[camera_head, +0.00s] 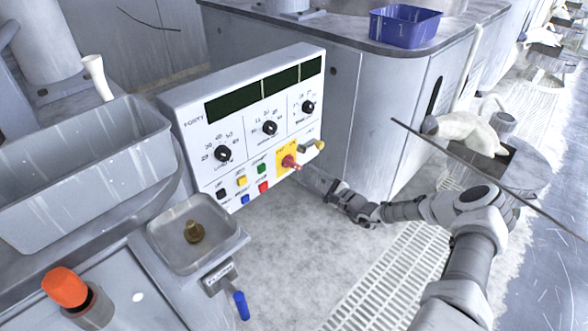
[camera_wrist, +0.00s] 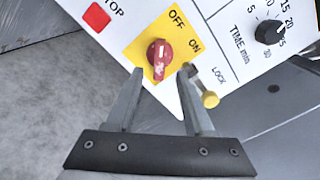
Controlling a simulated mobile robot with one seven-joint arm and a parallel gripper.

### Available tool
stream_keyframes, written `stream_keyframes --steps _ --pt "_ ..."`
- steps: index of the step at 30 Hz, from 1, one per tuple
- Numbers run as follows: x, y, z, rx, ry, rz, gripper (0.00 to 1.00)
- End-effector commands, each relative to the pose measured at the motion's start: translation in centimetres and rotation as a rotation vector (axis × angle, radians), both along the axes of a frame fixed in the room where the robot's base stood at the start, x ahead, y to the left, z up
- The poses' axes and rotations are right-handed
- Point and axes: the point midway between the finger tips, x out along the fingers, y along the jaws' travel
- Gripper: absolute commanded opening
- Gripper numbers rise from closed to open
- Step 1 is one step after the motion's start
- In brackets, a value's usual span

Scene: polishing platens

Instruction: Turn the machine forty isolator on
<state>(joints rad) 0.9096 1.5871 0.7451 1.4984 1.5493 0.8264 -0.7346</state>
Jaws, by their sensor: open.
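The machine forty panel (camera_head: 240,150) is a white sloped box marked FORTY. Its isolator (camera_head: 289,162) is a red rotary knob on a yellow plate; it also shows in the wrist view (camera_wrist: 160,55), with OFF and ON printed on the plate. The knob's grip lies nearly upright in the wrist picture; I cannot tell surely which label it points to. My gripper (camera_wrist: 161,72) is open, its two fingers on either side of the knob's lower end in that picture. I see no clear contact. A yellow-ended lock piece (camera_wrist: 208,98) sits beside the right finger.
The lock piece (camera_head: 315,146) sticks out right of the isolator. A red STOP button (camera_wrist: 97,16) and several coloured buttons lie left of it. A time dial (camera_wrist: 270,31) is at upper right. A metal tray (camera_head: 238,241) holds a brass piece. Floor beneath is clear.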

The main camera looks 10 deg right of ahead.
Motion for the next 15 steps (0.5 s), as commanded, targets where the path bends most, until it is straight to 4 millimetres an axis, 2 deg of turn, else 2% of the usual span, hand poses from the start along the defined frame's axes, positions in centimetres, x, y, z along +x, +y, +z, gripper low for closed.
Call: stream_keyframes --steps 6,15 --pt "3.7 2.8 -0.3 0.000 0.001 0.002 0.53" --pt "6.4 4.6 -0.1 0.000 0.001 0.001 0.53"
